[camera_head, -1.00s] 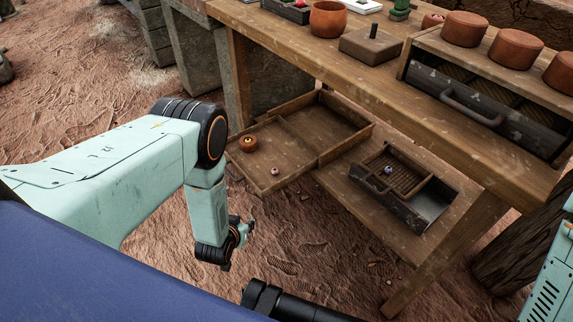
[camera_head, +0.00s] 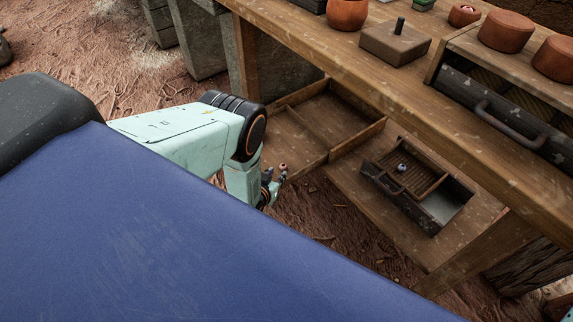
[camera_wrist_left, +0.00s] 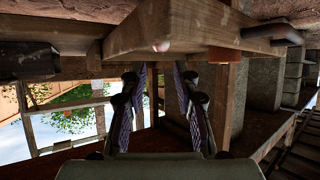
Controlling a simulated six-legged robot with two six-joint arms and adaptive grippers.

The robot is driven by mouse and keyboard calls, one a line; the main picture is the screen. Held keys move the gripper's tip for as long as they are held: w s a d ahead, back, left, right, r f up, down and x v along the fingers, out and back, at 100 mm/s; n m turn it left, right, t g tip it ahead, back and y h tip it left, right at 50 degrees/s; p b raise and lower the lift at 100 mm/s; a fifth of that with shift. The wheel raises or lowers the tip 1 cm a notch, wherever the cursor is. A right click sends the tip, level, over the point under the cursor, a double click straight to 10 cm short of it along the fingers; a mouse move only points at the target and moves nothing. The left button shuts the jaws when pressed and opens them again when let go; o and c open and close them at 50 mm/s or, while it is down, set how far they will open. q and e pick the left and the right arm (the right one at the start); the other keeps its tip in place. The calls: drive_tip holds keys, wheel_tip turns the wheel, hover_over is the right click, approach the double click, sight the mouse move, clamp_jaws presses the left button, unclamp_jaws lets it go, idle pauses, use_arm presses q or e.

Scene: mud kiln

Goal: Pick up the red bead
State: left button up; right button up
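The bead (camera_wrist_left: 162,46) shows there on the drawer (camera_wrist_left: 195,28), beyond the fingertips and roughly in line with the gap. My right gripper is out of view.
A dark tray (camera_head: 438,207) with a pale bluish bead (camera_head: 401,167) lies on the lower shelf. The workbench (camera_head: 400,92) overhangs to the right, carrying pots and a block (camera_head: 395,42).

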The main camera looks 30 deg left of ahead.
sight(282, 168)
use_arm(q)
drive_tip(key=b+x, duration=0.2)
drive_tip(key=x, duration=0.1)
drive_tip(key=b+x, duration=0.2)
drive_tip(key=x, duration=0.1)
drive_tip(key=shift+s+f, duration=0.2)
drive_tip(key=shift+f, duration=0.2)
drive_tip(key=shift+w+a+f+b, duration=0.15)
drive_tip(key=shift+w+b, duration=0.2)
drive_tip(key=shift+w, duration=0.1)
drive_tip(key=c, duration=0.5)
